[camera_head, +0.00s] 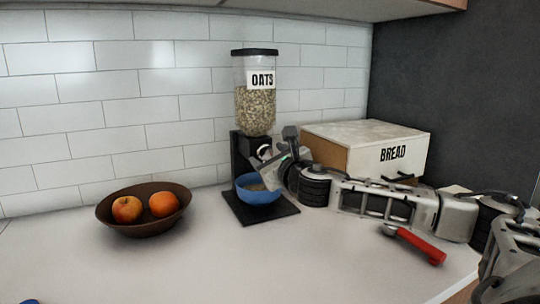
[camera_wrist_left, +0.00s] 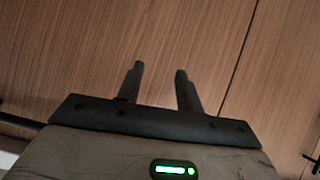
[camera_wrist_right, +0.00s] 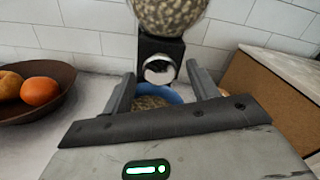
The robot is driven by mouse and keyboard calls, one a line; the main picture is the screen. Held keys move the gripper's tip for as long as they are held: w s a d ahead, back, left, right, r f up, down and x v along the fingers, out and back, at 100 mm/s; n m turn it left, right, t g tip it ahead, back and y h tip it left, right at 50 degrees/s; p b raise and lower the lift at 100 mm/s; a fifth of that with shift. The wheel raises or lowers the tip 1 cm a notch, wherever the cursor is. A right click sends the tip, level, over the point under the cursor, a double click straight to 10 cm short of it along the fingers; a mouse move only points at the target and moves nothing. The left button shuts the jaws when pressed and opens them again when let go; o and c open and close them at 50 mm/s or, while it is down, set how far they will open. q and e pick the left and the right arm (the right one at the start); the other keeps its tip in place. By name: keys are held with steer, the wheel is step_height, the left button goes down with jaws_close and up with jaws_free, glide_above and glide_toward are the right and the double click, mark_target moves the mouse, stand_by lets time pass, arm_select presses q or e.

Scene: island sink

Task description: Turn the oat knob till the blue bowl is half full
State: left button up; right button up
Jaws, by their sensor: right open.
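The oat dispenser (camera_head: 255,108) has a clear hopper of oats, a black lid and a black stand. Its pale round knob (camera_wrist_right: 158,70) sits on the black block under the hopper; it also shows in the head view (camera_head: 265,153). The blue bowl (camera_head: 256,193) stands on the dispenser's base below, with some oats (camera_wrist_right: 150,103) in it; the fill level is hard to judge. My right gripper (camera_wrist_right: 160,88) is open, its fingers on either side of the knob in view, apparently not touching it. My left gripper (camera_wrist_left: 158,72) is open and empty, facing wood panels.
A brown bowl (camera_head: 144,222) with an apple and an orange stands left of the dispenser. A bread box (camera_head: 365,150) stands at the right behind my right arm. A red-handled tool (camera_head: 420,246) lies at the front right. The front-left counter (camera_head: 150,270) is mostly clear.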

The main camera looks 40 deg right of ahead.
steer(key=c, duration=1)
arm_select(q)
steer(key=shift+r, duration=0.15)
arm_select(e)
steer(key=shift+m, duration=0.7)
steer(key=m+p, duration=0.1)
steer(key=m, duration=0.2)
steer(key=shift+a, duration=0.1)
steer(key=m, duration=0.6)
arm_select(q)
steer(key=shift+s+a+r, duration=0.1)
arm_select(e)
steer(key=shift+m, duration=0.6)
arm_select(q)
steer(key=shift+r, duration=0.2)
